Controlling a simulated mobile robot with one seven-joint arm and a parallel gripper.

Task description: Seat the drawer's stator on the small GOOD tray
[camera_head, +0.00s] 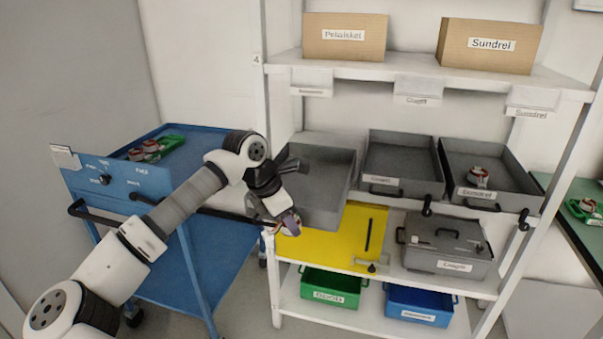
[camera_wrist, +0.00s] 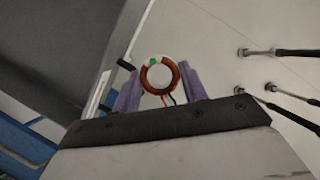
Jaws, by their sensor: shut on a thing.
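My gripper (camera_head: 284,220) is in front of the shelf, beside the pulled-out, empty grey left drawer (camera_head: 317,190). In the wrist view, its two purple fingers (camera_wrist: 160,84) are shut on a stator (camera_wrist: 173,77), a copper-wound ring with a pale rim, a green mark and dark and reddish leads. In the head view the stator is mostly hidden by the fingers. A green tray (camera_head: 174,142) lies on the blue cart with stators (camera_head: 151,147) at it. Another green tray (camera_head: 577,209) is on the right table, holding a part (camera_head: 587,205). I cannot read which tray is marked GOOD.
The right grey drawer (camera_head: 515,190) holds another stator (camera_head: 478,176); the middle drawer (camera_head: 405,168) looks empty. A yellow panel (camera_head: 335,235) and a lidded grey box (camera_head: 445,245) are below. Green (camera_head: 348,296) and blue (camera_head: 418,306) bins stand on the bottom shelf.

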